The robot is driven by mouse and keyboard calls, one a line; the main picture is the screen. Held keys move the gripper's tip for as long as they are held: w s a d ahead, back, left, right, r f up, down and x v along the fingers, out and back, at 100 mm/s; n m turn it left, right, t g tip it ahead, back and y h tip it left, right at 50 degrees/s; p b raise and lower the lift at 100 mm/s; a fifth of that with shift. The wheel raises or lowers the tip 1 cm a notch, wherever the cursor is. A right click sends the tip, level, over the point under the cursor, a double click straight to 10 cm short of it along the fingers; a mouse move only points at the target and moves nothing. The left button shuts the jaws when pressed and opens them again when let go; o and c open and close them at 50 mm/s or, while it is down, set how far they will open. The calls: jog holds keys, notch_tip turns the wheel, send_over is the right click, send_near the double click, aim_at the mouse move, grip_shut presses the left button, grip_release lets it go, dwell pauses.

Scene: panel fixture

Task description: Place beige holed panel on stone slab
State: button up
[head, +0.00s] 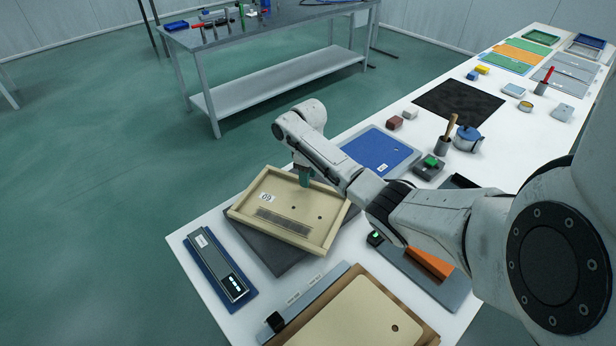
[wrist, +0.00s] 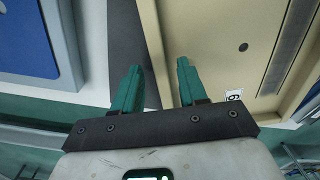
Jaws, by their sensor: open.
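A beige holed panel (head: 290,212) with a raised rim, a white label, small holes and a slotted strip rests on the dark grey stone slab (head: 268,255). It is turned relative to the slab, and slab corners show beside it. In the wrist view the panel (wrist: 215,50) fills the upper right, with the slab (wrist: 125,40) to its left. My gripper (head: 304,178) is at the panel's far edge in the head view.
Another beige plate (head: 355,315) with a hole lies on a brown board at the front. A blue device (head: 220,265) is at left, a blue panel (head: 378,152) behind.

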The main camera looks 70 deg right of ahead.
notch_tip(320, 180, up, 11)
jog(key=shift+r, duration=0.15)
dwell(0.8)
